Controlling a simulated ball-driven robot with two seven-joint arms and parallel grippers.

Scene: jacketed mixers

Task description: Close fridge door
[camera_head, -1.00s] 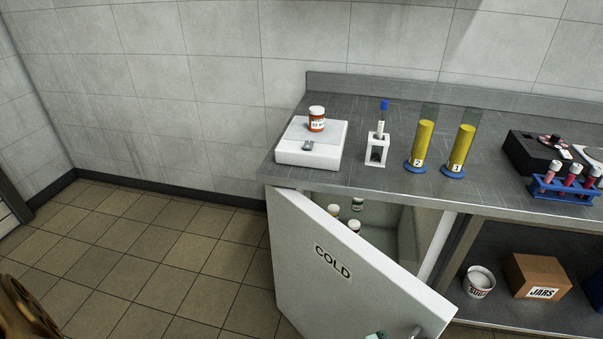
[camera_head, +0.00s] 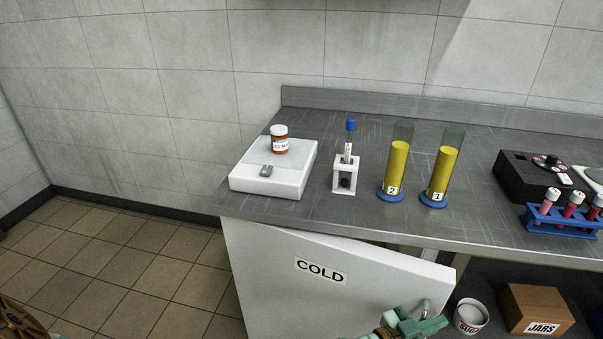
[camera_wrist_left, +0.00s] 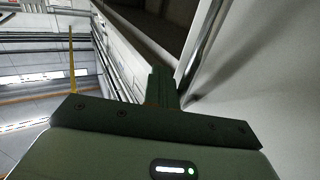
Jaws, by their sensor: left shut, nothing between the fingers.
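The white fridge door (camera_head: 290,300), labelled COLD, stands slightly ajar under the counter, its right edge sticking out past the counter front. Its metal handle (camera_head: 426,308) is at the right side of the door. My left gripper (camera_head: 412,324) is at the door's outer face, right beside the handle. It is shut and empty. In the left wrist view, the shut fingers (camera_wrist_left: 160,86) point along the white door face (camera_wrist_left: 265,75), close to the handle bar (camera_wrist_left: 203,45); contact cannot be told. The fridge inside is hidden. My right gripper is not in view.
On the counter (camera_head: 300,218) stand a white scale (camera_head: 262,183) with an orange pill bottle (camera_head: 280,140), a tube holder (camera_head: 345,178), two yellow cylinders (camera_head: 396,168) and a blue tube rack (camera_head: 563,224). A bucket (camera_head: 471,316) and a JARS box (camera_head: 538,308) sit below right.

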